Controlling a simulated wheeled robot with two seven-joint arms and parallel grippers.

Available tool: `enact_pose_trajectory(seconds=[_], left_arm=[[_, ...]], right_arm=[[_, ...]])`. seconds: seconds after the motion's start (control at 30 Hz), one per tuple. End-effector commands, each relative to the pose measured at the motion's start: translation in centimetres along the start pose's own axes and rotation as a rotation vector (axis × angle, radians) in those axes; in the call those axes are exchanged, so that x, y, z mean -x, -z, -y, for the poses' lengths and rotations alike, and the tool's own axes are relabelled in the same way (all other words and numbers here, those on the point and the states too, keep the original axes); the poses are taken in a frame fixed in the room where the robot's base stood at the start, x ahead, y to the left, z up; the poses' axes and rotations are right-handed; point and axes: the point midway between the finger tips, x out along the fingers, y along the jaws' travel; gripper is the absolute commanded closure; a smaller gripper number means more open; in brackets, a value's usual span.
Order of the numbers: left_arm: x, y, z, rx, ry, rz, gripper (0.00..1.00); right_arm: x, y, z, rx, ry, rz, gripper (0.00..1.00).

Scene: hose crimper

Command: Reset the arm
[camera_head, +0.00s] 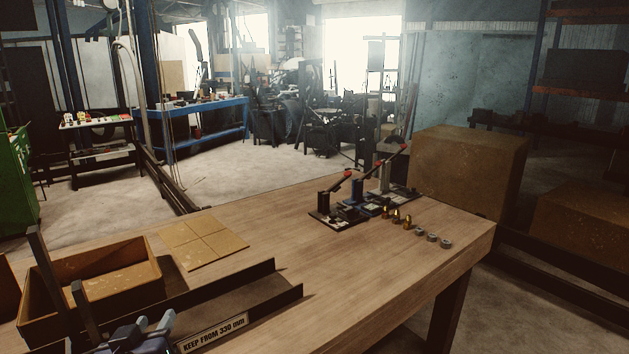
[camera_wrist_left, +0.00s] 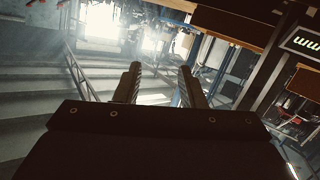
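My left gripper (camera_head: 56,258) is at the lower left of the head view, in front of the open wooden box. Its two dark fingers stand apart. In the left wrist view the fingers of the left gripper (camera_wrist_left: 160,72) also show a clear gap with nothing between them. My right gripper is not in view. Several small lever presses with red-tipped handles stand on the far part of the table, among them a black one (camera_head: 324,203) and a blue one (camera_head: 354,193). Their levers slant up to the right. The left gripper is well away from them.
The wooden table (camera_head: 340,265) is clear in the middle. Brass fittings (camera_head: 397,215) and grey metal rings (camera_head: 433,237) line up by the right edge. A wooden box (camera_head: 150,255), a tiled board (camera_head: 203,242) and a dark channel labelled "KEEP FROM 330 mm" (camera_head: 213,334) lie left.

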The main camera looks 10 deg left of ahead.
Motion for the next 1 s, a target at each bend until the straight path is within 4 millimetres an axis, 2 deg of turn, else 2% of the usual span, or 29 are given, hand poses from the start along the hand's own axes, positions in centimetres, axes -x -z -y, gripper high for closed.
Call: enact_pose_trajectory(seconds=[0.03, 0.1, 0.2, 0.27, 0.4, 0.53, 0.67, 1.0], left_arm=[[0.8, -1.1, -2.3, 0.019, -0.102, 0.075, 0.64], [2.4, -3.2, -5.1, 0.035, -0.228, 0.211, 0.64], [5.6, -6.5, -7.8, 0.034, -0.355, 0.426, 0.64], [7.8, -8.4, -8.6, 0.02, -0.398, 0.555, 0.64], [12.3, -11.8, -8.5, -0.017, -0.415, 0.805, 0.64], [14.9, -13.4, -7.7, -0.042, -0.392, 0.941, 0.64], [15.8, -13.9, -7.3, -0.052, -0.378, 0.989, 0.64], [15.8, -14.0, -7.3, -0.052, -0.378, 0.991, 0.64]], right_arm=[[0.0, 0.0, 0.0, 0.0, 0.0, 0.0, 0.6], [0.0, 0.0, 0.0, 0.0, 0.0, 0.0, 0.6], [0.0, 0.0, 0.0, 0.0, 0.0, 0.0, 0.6], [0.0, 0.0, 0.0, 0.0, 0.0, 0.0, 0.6], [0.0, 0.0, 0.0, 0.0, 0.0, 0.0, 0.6], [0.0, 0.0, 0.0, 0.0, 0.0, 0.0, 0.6], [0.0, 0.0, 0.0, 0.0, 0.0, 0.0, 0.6], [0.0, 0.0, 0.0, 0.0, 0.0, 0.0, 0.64]])
